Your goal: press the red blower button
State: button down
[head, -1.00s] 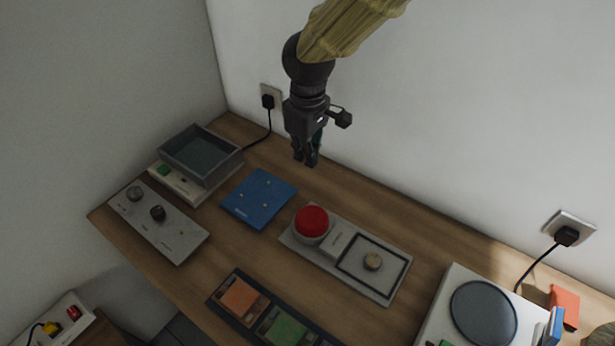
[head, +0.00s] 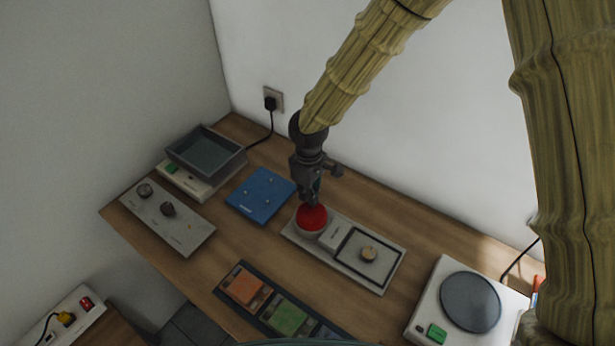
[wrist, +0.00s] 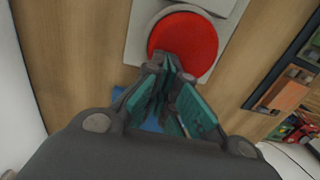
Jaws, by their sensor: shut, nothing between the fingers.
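The red blower button (head: 312,219) is a round dome on a light grey panel (head: 297,241) on the wooden bench. It also shows in the wrist view as a large red disc (wrist: 190,42). My gripper (head: 313,203) is shut and empty, pointing down at the button's back edge in the head view. In the wrist view its fingertips (wrist: 172,66) overlap the near edge of the red disc. I cannot tell whether they touch it. The fingers hide a small part of the button.
Orange and green blocks (head: 288,318) sit in front. A hot plate (head: 470,302) stands at right.

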aim_at(308, 206)
jog(key=shift+s+d, duration=0.1)
jog(key=shift+s, duration=0.4)
jog(key=s, duration=0.1)
jog(key=s+r, duration=0.1)
jog(key=s, duration=0.1)
jog(key=shift+s+r, duration=0.1)
jog(key=shift+s, duration=0.15)
jog(key=shift+r, duration=0.1)
jog(key=w+f, duration=0.3)
jog(key=shift+w+f, duration=0.25)
jog(key=shift+f, duration=0.05)
jog(key=shift+f+b, duration=0.3)
jog(key=shift+b, duration=0.15)
jog(key=shift+s, duration=0.25)
jog(key=shift+s+r, duration=0.5)
jog(key=shift+s, duration=0.35)
jog(key=shift+w+f, duration=0.15)
jog(key=shift+w, duration=0.45)
jog(key=r+p, duration=0.1)
jog(key=r, duration=0.1)
jog(key=s+r+p, duration=0.1)
jog(key=r+p, duration=0.1)
jog(key=r, duration=0.1)
jog(key=shift+s, duration=0.15)
jog(key=shift+r+b, duration=0.1)
jog(key=shift+b, duration=0.2)
notch_tip(308, 206, up, 9)
jog(key=b, duration=0.3)
jog(key=shift+r, duration=0.15)
